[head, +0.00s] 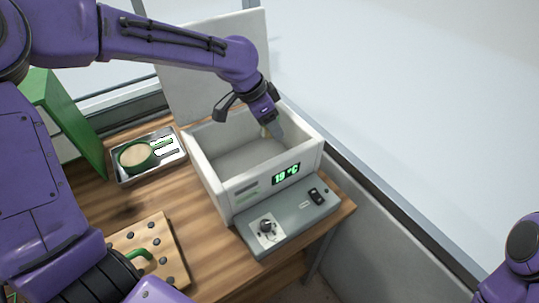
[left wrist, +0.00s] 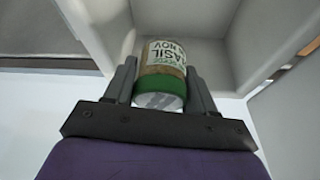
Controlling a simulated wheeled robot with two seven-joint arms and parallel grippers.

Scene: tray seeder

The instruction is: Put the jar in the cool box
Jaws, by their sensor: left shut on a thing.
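The cool box (head: 208,172) stands open on the wooden table, its lid (head: 215,75) raised at the back. Its front display reads 19 °C. My left gripper (head: 272,130) reaches over the far side of the box, fingers pointing down into the opening. It is shut on the jar (left wrist: 162,70), which has a green lid and a label reading BASIL and NOV. In the head view the jar is mostly hidden by the gripper. In the left wrist view the jar sits between both fingers with the box's pale inside beyond it. My right gripper is not in view.
A metal tray (head: 122,180) with a round green-rimmed container (head: 137,156) lies left of the box. A grey control panel (head: 290,222) fronts the box. A green box (head: 62,115) stands far left.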

